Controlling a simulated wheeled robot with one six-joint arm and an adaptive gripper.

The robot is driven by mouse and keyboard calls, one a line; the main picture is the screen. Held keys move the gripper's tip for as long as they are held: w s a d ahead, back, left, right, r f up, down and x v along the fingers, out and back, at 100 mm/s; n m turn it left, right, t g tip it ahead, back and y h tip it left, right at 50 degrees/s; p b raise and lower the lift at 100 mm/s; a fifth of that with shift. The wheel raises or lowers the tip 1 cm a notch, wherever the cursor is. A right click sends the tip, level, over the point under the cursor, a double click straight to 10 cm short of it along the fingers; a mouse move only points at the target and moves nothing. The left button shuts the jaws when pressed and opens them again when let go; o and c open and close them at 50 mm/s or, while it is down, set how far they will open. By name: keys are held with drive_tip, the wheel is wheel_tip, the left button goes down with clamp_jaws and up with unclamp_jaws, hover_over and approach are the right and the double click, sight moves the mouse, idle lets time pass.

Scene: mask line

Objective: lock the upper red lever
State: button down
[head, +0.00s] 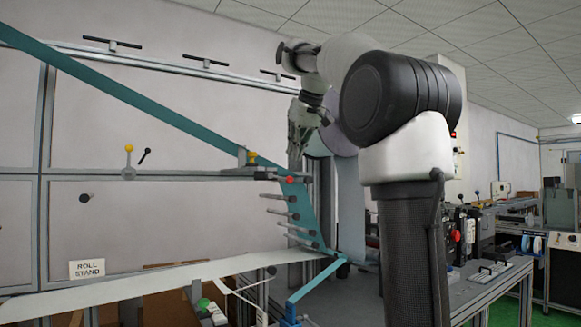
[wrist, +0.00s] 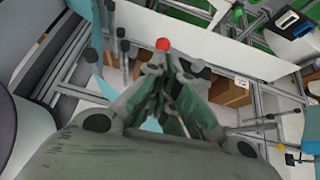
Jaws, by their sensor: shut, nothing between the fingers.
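A red knob (head: 290,180), which looks like the end of the upper red lever, sits where the teal web crosses a horizontal rail in the head view. In the wrist view a red ball knob (wrist: 162,44) shows just beyond my fingertips; I cannot tell whether they touch it. My gripper (wrist: 165,68) is shut and empty, its fingers drawn together. In the head view my gripper (head: 301,125) is small, partly behind the arm, and above the red knob. The lever's shaft is mostly hidden, so its angle cannot be told.
The teal web (head: 150,105) slopes down past several grey rollers (head: 275,197). A yellow-knobbed lever (head: 129,150) stands on the wall frame at left. A sign reading "ROLL STAND" (head: 87,269) is lower left. A bench with controls (head: 475,275) stands at right.

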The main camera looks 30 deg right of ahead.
sight(280, 178)
drive_tip(key=shift+x, duration=2.65)
drive_tip(key=shift+d+f+m+y, duration=0.2)
drive_tip(key=shift+f+m+y, duration=0.15)
drive_tip(key=shift+y, duration=0.25)
drive_tip(key=shift+d+f+y, duration=0.15)
drive_tip(key=shift+f+y, duration=0.35)
drive_tip(key=shift+y, duration=0.2)
wheel_tip(280, 178, down, 6)
drive_tip(key=a+m+t+y, duration=0.1)
drive_tip(key=m+y, duration=0.2)
drive_tip(key=y, duration=0.6)
drive_tip(key=shift+a+m, duration=0.35)
drive_tip(key=shift+a, duration=0.05)
drive_tip(key=shift+r, duration=0.1)
drive_tip(key=shift+r, duration=0.7)
drive_tip(key=shift+s, duration=0.1)
